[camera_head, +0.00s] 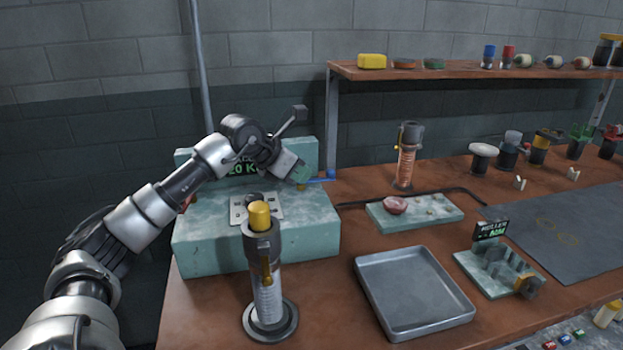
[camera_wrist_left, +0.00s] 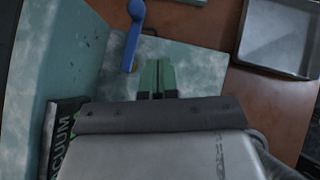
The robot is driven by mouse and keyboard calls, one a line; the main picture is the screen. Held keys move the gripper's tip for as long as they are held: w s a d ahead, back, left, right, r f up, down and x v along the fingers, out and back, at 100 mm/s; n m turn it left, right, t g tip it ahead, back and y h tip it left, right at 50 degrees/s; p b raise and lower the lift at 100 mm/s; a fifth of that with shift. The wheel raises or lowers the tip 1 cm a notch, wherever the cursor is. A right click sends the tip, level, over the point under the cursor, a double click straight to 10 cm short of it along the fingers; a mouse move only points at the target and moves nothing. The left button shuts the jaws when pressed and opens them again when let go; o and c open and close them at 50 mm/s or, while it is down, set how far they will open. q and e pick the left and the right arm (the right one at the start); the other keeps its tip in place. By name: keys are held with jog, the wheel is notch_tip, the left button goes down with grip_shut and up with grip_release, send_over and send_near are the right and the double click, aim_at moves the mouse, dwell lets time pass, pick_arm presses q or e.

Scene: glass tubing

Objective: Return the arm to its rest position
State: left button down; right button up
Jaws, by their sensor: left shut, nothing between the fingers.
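My left arm comes in from the left in the head view and reaches over the pale green vacuum unit (camera_head: 200,245). My left gripper (camera_head: 301,176) is in front of the unit's upright back panel, near a blue-knobbed lever (camera_head: 330,174). In the left wrist view the green fingertips of the gripper (camera_wrist_left: 158,75) are together with nothing between them. The blue lever (camera_wrist_left: 133,35) lies just beside and beyond the fingertips, apart from them in the picture. My right gripper is in neither view.
A grey tray (camera_head: 413,290) lies at the front middle. A gauge cylinder with a yellow top (camera_head: 267,285) stands in front of the unit. A second cylinder (camera_head: 407,158) stands at the back. A roller stand (camera_head: 500,270) is to the right. A shelf (camera_head: 450,73) runs above the bench.

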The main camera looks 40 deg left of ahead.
pick_arm(q)
jog(key=v, duration=0.3)
jog(key=shift+s+r, duration=0.15)
jog(key=shift+s, duration=0.05)
jog(key=v, duration=0.3)
jog(key=shift+s+r+b, duration=0.1)
jog(key=shift+r+b, duration=0.2)
jog(key=shift+b, duration=0.05)
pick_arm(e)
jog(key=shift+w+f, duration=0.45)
